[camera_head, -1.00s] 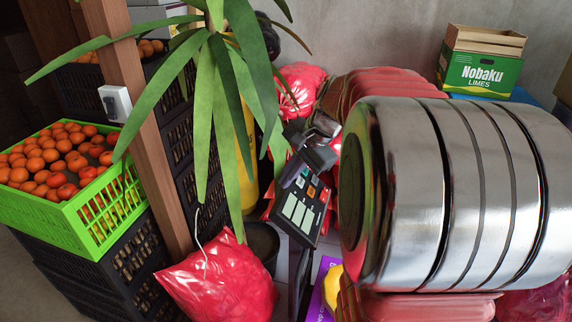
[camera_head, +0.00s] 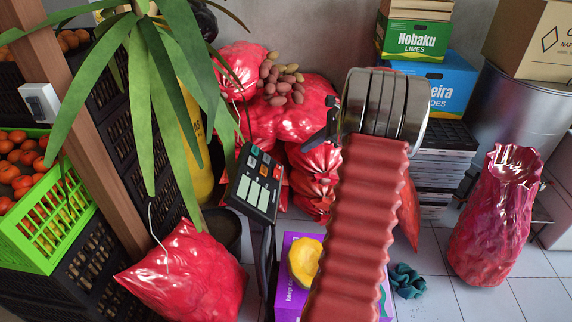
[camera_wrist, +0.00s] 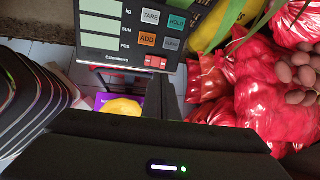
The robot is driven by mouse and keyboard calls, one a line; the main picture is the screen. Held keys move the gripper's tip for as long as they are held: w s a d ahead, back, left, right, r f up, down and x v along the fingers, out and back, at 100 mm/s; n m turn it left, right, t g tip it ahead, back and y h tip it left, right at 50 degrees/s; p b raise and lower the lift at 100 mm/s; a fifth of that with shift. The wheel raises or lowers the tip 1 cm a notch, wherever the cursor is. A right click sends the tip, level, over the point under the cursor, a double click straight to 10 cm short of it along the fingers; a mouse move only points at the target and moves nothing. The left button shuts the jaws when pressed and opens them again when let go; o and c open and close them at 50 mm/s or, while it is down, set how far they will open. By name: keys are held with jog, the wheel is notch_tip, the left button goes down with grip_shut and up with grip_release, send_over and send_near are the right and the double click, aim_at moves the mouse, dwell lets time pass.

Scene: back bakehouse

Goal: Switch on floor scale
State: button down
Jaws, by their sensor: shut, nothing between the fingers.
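The floor scale's dark indicator head (camera_head: 258,182) stands on a post (camera_head: 262,250) at centre left in the head view. In the wrist view the indicator (camera_wrist: 88,42) fills the top left, with pale display windows showing no digits. Its keys read TARE, HOLD, ADD and CLEAR, and a red switch (camera_wrist: 156,62) sits at its lower right corner. My gripper (camera_head: 314,139) is right of the indicator in the head view, apart from it in the picture. In the wrist view my shut, empty gripper (camera_wrist: 161,92) points up just below the red switch; whether it touches is unclear.
Red sacks (camera_head: 270,100) lie behind the scale. Leaves (camera_head: 145,95) hang left of the indicator. A purple box (camera_head: 290,291) with a yellow object stands below. A standing red sack (camera_head: 497,215) and stacked boxes (camera_head: 413,42) are at right. Tiled floor is open at lower right.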

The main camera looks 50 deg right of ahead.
aim_at(280, 167)
jog(key=shift+s+d+f+m, duration=0.2)
jog(key=shift+d, duration=0.25)
jog(key=shift+s+d+f+m, duration=0.15)
jog(key=shift+d+f+m, duration=0.05)
jog(key=shift+d, duration=0.25)
jog(key=x, duration=1.4)
jog(key=shift+w+r, duration=0.1)
jog(key=shift+d, duration=0.15)
